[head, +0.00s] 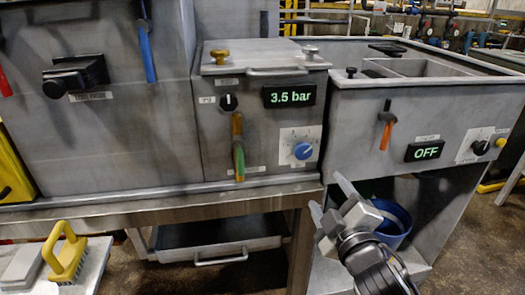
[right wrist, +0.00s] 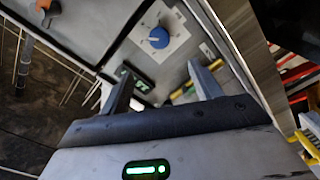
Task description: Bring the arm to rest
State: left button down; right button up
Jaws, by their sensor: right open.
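My right gripper (head: 328,200) is open and empty in the head view. It is in front of the gap between the middle unit (head: 265,120) and the right unit (head: 400,120), below the level of their dials. In the right wrist view its two fingers (right wrist: 160,85) stand apart with nothing between them. A blue dial (right wrist: 158,38) on a white plate lies beyond the fingers there. My left gripper is not in view.
A blue bucket (head: 395,222) stands behind my right gripper, under the right unit. A yellow-handled brush (head: 65,252) lies on a bench at lower left. A drawer (head: 220,245) sits under the table. Displays read 3.5 bar (head: 290,96) and OFF (head: 427,151).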

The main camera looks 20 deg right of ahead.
pick_arm(q)
jog(key=p, duration=0.2)
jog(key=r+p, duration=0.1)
jog(key=p, duration=0.1)
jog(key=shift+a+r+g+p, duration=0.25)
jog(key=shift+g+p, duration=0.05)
pick_arm(e)
jog(key=s+a+f+m+g+y, duration=0.3)
jog(key=s+a+f, duration=0.2)
jog(key=a+f, duration=0.2)
jog(key=s+a+f+m+g+y, duration=0.3)
jog(key=s+a+f+g+y, duration=0.1)
jog(key=a+f, duration=0.4)
jog(key=shift+s+a+f+m, duration=0.25)
jog(key=shift+s+a+m, duration=0.05)
jog(key=shift+s+a, duration=0.65)
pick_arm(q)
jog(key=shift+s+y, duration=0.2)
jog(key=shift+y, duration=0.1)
pick_arm(e)
jog(key=shift+w+y, duration=0.1)
jog(key=shift+y, duration=0.2)
jog(key=shift+o, duration=0.2)
